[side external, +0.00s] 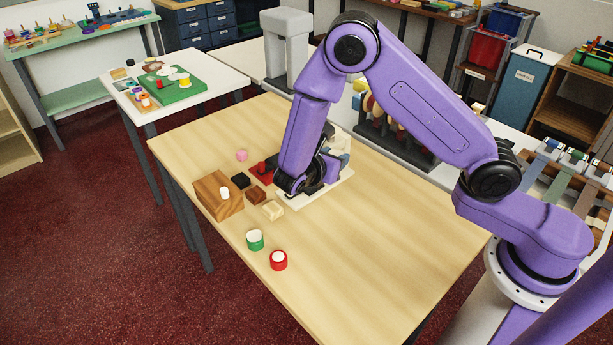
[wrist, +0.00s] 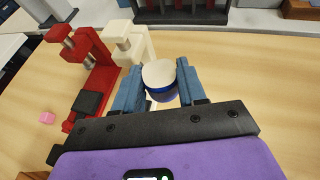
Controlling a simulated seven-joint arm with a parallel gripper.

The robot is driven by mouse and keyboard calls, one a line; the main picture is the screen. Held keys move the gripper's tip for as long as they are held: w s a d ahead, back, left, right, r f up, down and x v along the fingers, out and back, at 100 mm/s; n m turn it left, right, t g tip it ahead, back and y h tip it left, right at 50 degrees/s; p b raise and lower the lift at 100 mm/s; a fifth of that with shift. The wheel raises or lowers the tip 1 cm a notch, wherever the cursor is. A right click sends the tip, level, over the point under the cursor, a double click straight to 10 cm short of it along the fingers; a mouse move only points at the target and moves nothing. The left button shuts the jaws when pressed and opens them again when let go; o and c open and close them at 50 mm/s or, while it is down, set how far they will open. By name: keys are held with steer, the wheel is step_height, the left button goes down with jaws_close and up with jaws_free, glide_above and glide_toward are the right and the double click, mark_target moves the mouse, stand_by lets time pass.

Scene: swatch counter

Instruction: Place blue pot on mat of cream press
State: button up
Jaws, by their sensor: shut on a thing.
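The blue pot (wrist: 162,92) has a pale cream top and stands about upright between the fingers of my gripper (wrist: 160,82), which is shut on it. The cream press (wrist: 130,40) stands just beyond the pot in the wrist view. In the side view its pale base (side external: 332,192) shows under my gripper, while my arm hides much of the rest. The press's mat is hidden, and I cannot tell whether the pot touches it. The pot is hidden in the side view.
The red press (wrist: 85,60) with a black pad stands left of the cream one. A wooden block (side external: 210,200), green pot (side external: 255,241), red pot (side external: 278,261) and pink cube (side external: 242,155) are on the table. The table's near right is clear.

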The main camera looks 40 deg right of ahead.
steer(key=w+f, duration=0.4)
steer(key=w, duration=0.1)
steer(key=w+f, duration=0.3)
steer(key=shift+w+a+f, duration=0.1)
steer(key=shift+w+a, duration=0.05)
steer(key=shift+a, duration=0.25)
steer(key=shift+w+f, duration=0.2)
steer(key=shift+f, duration=1.5)
steer(key=shift+f, duration=0.15)
steer(key=o, duration=1)
steer(key=shift+o, duration=0.2)
steer(key=shift+a+r, duration=0.15)
steer(key=shift+r, duration=0.1)
steer(key=v, duration=1.1)
steer(key=shift+s+a+r, duration=0.15)
steer(key=shift+s+a, duration=0.05)
steer(key=shift+a, duration=0.15)
